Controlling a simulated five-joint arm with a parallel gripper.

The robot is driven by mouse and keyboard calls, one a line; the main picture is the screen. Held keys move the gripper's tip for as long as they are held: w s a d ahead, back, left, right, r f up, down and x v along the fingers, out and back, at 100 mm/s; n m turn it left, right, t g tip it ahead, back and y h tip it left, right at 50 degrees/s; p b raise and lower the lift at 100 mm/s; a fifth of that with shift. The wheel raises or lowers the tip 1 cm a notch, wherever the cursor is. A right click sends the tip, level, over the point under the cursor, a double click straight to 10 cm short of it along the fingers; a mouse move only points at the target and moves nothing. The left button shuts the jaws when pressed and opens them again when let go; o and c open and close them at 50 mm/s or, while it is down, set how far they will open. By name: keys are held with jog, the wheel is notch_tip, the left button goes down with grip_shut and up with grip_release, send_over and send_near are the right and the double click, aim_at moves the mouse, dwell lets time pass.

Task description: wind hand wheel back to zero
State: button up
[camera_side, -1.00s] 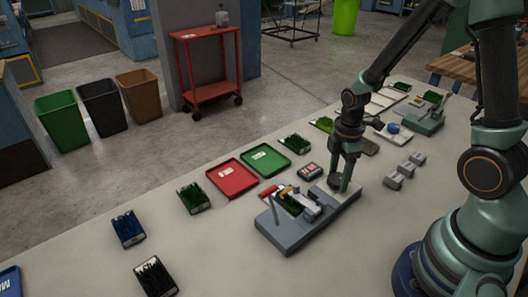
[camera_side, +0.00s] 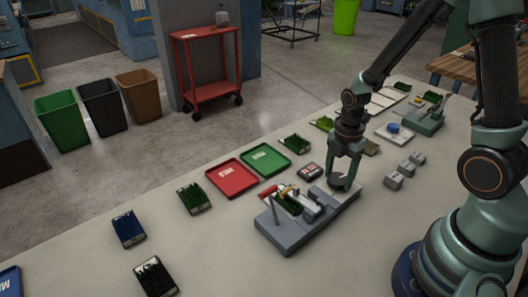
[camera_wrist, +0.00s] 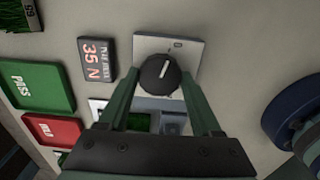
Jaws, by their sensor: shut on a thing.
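The hand wheel (camera_wrist: 158,76) is a round black knob with a white line pointing up and slightly right in the wrist view. It sits on the pale plate (camera_wrist: 181,46) of the grey test fixture (camera_side: 286,235). My gripper (camera_side: 343,178) is down over the wheel, shut on it with one finger on each side. The fingers also frame it in the wrist view (camera_wrist: 160,90). In the side view the wheel (camera_side: 337,184) shows between the fingers. A small display (camera_wrist: 97,60) next to the fixture reads 35 N.
A green tray marked PASS (camera_side: 276,168) and a red tray (camera_side: 222,186) lie left of the fixture. Grey blocks (camera_side: 394,181) stand to its right. Turf samples (camera_side: 128,228) are spread along the bench. Bare bench lies in front of the fixture.

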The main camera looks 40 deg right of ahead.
jog(key=o, duration=1.4)
jog(key=shift+r, duration=0.1)
notch_tip(320, 180, up, 12)
jog(key=shift+f, duration=0.1)
notch_tip(320, 180, up, 10)
jog(key=m+t, duration=0.6)
jog(key=m, duration=1.2)
send_over(337, 179)
jog(key=s+a, duration=0.2)
jog(key=a, duration=0.4)
jog(key=shift+s+d, duration=0.15)
jog(key=shift+s, duration=0.05)
